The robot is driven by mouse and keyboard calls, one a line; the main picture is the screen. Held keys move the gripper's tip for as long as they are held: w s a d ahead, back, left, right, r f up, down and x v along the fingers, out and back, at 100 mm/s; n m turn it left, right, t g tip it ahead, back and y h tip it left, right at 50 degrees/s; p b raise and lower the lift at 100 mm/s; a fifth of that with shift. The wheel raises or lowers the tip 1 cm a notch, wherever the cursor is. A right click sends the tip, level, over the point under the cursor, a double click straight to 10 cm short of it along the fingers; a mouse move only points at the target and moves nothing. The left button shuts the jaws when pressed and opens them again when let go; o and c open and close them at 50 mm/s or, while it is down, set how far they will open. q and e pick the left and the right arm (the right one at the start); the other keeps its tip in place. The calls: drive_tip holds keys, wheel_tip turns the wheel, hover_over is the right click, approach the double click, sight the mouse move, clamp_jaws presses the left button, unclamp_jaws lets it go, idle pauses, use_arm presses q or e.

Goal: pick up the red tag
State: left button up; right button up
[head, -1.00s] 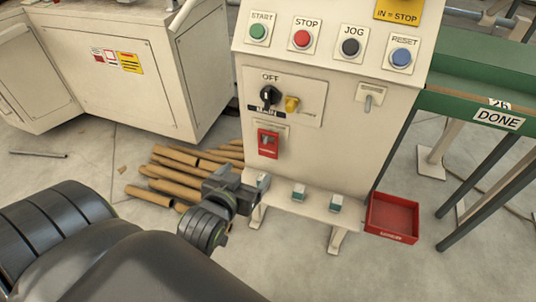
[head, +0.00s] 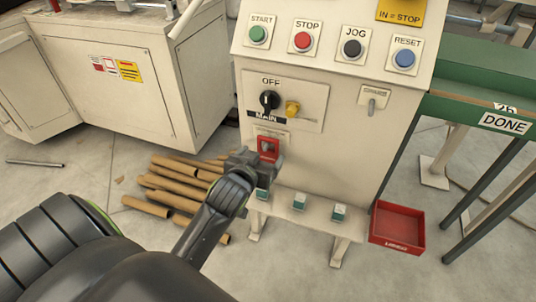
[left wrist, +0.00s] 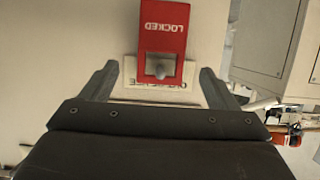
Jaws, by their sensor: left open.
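The red tag (head: 268,147) hangs on the front of the cream control panel, below the main switch. In the left wrist view my left gripper (left wrist: 158,72) is open, one finger on each side of the tag, with gaps between. My right gripper is not in view.
A ledge (head: 320,230) with several small teal-and-white blocks juts out below the panel. A red tray (head: 397,210) stands at right, by the green "DONE" table (head: 470,90). Cardboard tubes (head: 165,187) lie on the floor at left. Buttons and a black main switch (head: 269,101) are above.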

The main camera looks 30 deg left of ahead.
sight(265, 153)
use_arm(q)
drive_tip(key=x, duration=0.2)
drive_tip(key=b+x, duration=0.1)
drive_tip(key=x, duration=0.1)
drive_tip(key=shift+s+f, duration=0.15)
drive_tip(key=shift+f, duration=0.15)
drive_tip(key=shift+w+a+f+b, duration=0.15)
drive_tip(key=shift+w+b, duration=0.15)
drive_tip(key=shift+w, duration=0.2)
drive_tip(key=c, duration=1.1)
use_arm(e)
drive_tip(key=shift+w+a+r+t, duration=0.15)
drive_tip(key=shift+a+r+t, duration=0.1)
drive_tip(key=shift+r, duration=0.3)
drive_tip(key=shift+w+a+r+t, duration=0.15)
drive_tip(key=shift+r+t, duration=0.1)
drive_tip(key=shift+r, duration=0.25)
